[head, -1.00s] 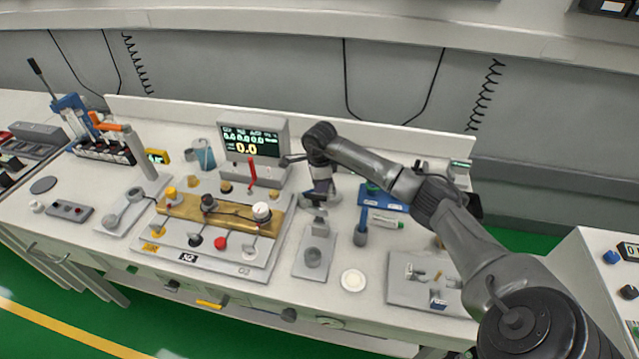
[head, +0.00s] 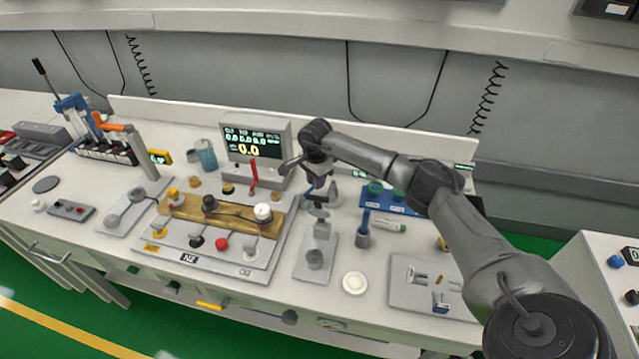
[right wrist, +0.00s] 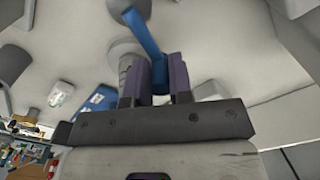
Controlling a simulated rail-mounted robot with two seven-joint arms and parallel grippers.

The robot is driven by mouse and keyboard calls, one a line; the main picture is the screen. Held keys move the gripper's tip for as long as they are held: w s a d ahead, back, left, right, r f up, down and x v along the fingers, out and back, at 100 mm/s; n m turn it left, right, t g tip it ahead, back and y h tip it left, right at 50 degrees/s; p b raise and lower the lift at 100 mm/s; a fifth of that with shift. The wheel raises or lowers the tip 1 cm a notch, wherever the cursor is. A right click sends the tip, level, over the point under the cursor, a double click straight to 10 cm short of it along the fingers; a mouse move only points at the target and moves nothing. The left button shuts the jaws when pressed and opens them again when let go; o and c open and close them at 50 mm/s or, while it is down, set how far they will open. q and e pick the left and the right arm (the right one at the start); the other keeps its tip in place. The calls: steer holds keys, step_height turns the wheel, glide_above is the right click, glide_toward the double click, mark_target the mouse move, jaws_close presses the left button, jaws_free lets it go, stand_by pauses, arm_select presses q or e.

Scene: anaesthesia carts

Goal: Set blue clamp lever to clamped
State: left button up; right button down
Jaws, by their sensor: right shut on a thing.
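The blue clamp lever (right wrist: 146,36) shows in the right wrist view as a slanting blue bar. Its lower end is between the two dark purple fingers of my right gripper (right wrist: 158,82), which is shut on it. A grey rounded part lies beside the lever. In the head view my right gripper (head: 318,186) is over the back of a grey fixture plate (head: 316,268) with a round boss and an upright block. The lever cannot be made out clearly there, with the gripper over it. My left gripper is not in view.
A monitor (head: 256,147) and a board with a brass block (head: 228,215) are to the left. A white dish (head: 354,283) lies in front.

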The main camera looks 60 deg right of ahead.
steer(key=n, duration=0.1)
steer(key=w+n, duration=0.1)
steer(key=shift+w+n, duration=0.25)
steer(key=shift+n, duration=0.15)
steer(key=shift+w+a+n, duration=0.1)
steer(key=shift+w+n, duration=0.2)
steer(key=shift+n, duration=0.3)
steer(key=c, duration=1.1)
jaws_free()
steer(key=shift+w+a, duration=0.1)
steer(key=shift+w, duration=0.05)
steer(key=shift+o, duration=0.2)
steer(key=shift+r, duration=0.1)
